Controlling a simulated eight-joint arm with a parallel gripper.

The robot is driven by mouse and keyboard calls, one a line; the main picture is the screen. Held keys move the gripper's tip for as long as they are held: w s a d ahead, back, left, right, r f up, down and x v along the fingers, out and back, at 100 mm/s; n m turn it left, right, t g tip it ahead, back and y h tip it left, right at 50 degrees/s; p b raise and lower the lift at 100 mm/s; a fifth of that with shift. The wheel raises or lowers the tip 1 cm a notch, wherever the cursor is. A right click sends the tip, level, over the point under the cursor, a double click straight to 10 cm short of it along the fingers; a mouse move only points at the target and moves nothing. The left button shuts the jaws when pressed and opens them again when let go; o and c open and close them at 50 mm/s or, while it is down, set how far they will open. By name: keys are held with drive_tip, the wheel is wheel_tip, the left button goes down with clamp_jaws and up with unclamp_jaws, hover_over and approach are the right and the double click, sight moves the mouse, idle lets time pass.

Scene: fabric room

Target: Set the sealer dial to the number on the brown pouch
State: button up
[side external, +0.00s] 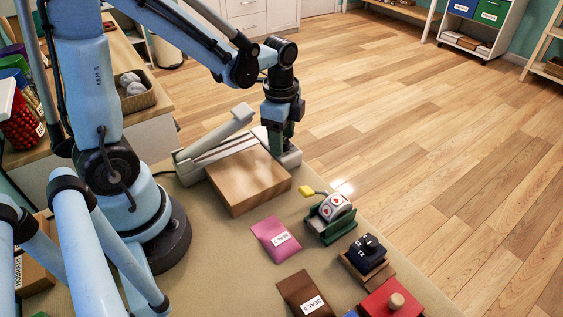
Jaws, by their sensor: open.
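The brown pouch (296,290) lies flat near the front of the table, with a white label that seems to read "SEAL 5". A pink pouch (268,246) above it has a label that seems to read "SEAL 7". The pale grey sealer (190,172) stands at the back of the table, its long arm (222,133) raised at a slant. My gripper (277,148) points down over the sealer's right end and is open. The dial is not clearly visible; my gripper covers that end. I cannot tell whether the fingers touch it.
A wooden block (246,186) lies in front of the sealer. A green holder (318,228) with a white and red piece, a dark blue item (367,249) on a brown block, and a red box (376,302) line the right side. The table's right edge is close by.

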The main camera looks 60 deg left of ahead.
drive_tip(key=shift+r, duration=0.1)
wheel_tip(320, 180, up, 12)
drive_tip(key=shift+s+d, duration=0.15)
drive_tip(key=shift+s, duration=0.1)
idle(0.5)
drive_tip(key=s+d+f+n+t, duration=0.1)
drive_tip(key=n+t, duration=0.1)
drive_tip(key=n, duration=0.2)
drive_tip(key=s+d+n+t, duration=0.1)
drive_tip(key=n+t, duration=0.1)
drive_tip(key=n, duration=0.1)
drive_tip(key=s+d+f+n+t, duration=0.1)
drive_tip(key=n+t, duration=0.1)
drive_tip(key=n, duration=0.2)
drive_tip(key=shift+s+d+f+n+t, duration=0.2)
drive_tip(key=shift+d+f+n+t, duration=0.1)
drive_tip(key=shift+d+f, duration=0.1)
